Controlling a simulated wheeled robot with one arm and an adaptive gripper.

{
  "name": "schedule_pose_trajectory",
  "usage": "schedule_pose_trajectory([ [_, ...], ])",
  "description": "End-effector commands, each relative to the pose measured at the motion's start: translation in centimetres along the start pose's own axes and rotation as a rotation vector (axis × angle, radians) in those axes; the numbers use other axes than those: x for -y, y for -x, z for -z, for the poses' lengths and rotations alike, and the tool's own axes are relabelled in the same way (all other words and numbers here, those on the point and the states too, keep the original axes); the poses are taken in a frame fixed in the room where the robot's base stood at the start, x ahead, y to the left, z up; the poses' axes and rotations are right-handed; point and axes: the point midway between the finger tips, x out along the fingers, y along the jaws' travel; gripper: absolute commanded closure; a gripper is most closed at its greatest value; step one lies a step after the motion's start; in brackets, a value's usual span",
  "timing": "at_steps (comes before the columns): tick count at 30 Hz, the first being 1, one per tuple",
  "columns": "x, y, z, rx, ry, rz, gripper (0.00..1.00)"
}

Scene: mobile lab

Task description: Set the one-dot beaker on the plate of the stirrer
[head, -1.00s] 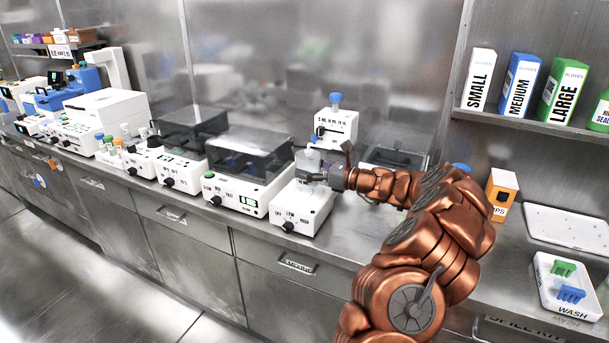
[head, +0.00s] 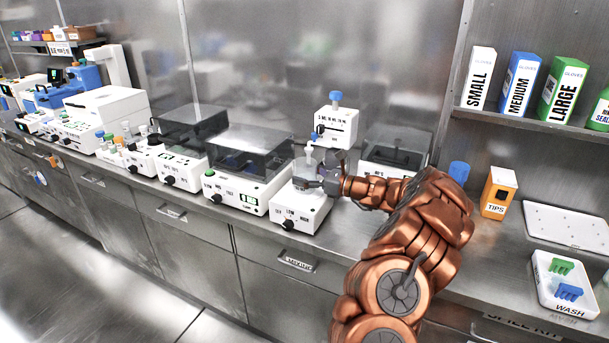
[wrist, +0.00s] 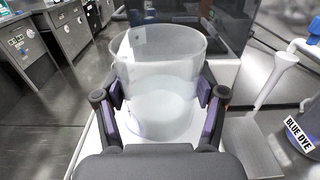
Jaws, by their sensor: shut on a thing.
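The clear beaker (wrist: 158,75) stands upright between the two fingers of my gripper (wrist: 160,98) in the wrist view, with pale liquid in its lower part. My gripper is shut on its sides. The beaker is over the stirrer's plate, which is mostly hidden. I cannot tell whether its base touches the plate.
A white device with a dark lid (head: 240,170) stands close on the left. A white box with a blue-topped part (head: 335,128) is behind. A blue dye label (wrist: 300,135) shows at right in the wrist view. An orange tips box (head: 498,192) and wash tray (head: 566,284) are farther right.

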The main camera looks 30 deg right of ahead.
Motion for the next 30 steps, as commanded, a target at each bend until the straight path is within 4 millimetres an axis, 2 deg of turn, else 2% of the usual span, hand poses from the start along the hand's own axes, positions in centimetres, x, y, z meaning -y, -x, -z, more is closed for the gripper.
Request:
schedule_pose_trajectory([
  [1, 0.0, 0.0, 0.1, 0.0, 0.0, 0.0, 0.29],
  [8, 0.0, 0.0, 0.1, 0.0, 0.0, -0.001, 0.05],
  [20, 0.0, 0.0, -0.3, 0.0, 0.0, 0.0, 0.05],
  [25, 0.1, 2.1, -0.2, 0.001, 0.001, 0.002, 0.05],
  [30, 0.1, 5.5, -0.2, 0.003, 0.002, 0.002, 0.05],
])
